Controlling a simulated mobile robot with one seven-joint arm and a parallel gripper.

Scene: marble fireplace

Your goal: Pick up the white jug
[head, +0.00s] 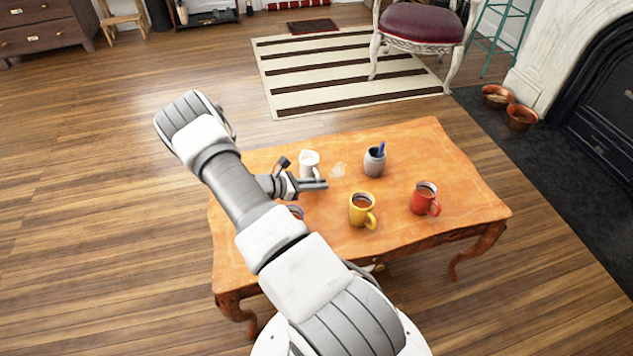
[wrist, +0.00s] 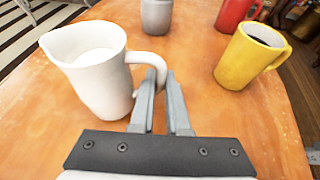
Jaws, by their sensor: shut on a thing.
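The white jug (head: 309,159) is on or just above the wooden table, towards its back left; I cannot tell if its base touches. In the wrist view the jug (wrist: 92,72) fills the left side, with its spout to the left and its handle to the right. My gripper (head: 322,184) reaches in from the left in the head view. In the wrist view its fingers (wrist: 161,82) are at the handle, one on each side, and shut on it. The jug's lower part is partly hidden by the gripper in the head view.
A blue-rimmed thing (head: 296,211) is mostly hidden by my arm. The table's back right is clear.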

